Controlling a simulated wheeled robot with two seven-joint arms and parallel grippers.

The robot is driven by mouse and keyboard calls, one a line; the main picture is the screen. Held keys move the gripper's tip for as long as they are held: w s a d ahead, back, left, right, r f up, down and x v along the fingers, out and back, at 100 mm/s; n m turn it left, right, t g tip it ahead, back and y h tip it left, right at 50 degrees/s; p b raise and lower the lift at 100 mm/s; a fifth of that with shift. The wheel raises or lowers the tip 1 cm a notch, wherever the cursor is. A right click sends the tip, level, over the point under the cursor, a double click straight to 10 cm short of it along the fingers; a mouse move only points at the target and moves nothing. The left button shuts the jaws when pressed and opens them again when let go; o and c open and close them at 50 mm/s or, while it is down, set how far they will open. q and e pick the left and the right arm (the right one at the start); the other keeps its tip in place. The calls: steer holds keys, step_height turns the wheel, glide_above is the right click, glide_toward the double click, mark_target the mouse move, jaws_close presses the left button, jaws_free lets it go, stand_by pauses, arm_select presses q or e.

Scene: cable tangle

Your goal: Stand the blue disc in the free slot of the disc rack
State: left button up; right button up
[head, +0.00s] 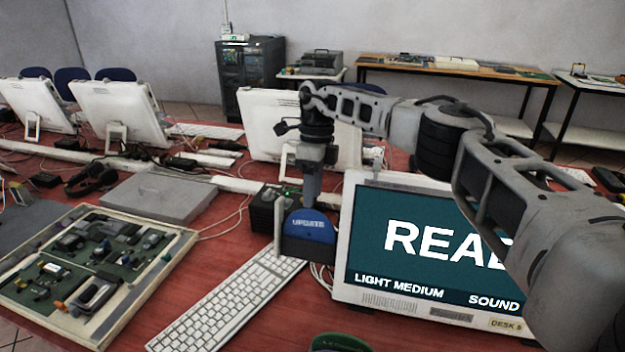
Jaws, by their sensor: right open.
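The blue disc (308,226), lettered "UPDATE", stands upright with its lower part hidden behind the dark front of the disc rack (306,250). A pale upright (278,238) shows at the rack's left end. My right gripper (311,203) points down from above, with its tips at the top edge of the disc. It is open, and one finger hides most of the other. I cannot tell whether a fingertip touches the disc. The other slots are hidden from this angle. My left gripper is not in view.
A screen reading "READ" (375,240) stands close right of the rack. A white keyboard (225,305) lies in front. A framed circuit board (85,265) is at left. A green rounded object (338,343) shows at the bottom edge. A white monitor (265,135) stands behind.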

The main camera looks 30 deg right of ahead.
mark_target(311, 210)
steer(key=b+x, duration=0.1)
steer(key=x, duration=0.3)
steer(key=shift+a+f, duration=0.1)
steer(key=shift+f, duration=0.25)
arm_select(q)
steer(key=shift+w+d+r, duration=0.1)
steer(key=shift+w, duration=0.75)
arm_select(e)
steer(key=shift+f, duration=0.3)
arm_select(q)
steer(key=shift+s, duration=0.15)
arm_select(e)
jaws_close()
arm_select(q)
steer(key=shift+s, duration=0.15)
arm_select(e)
steer(key=shift+r, duration=0.1)
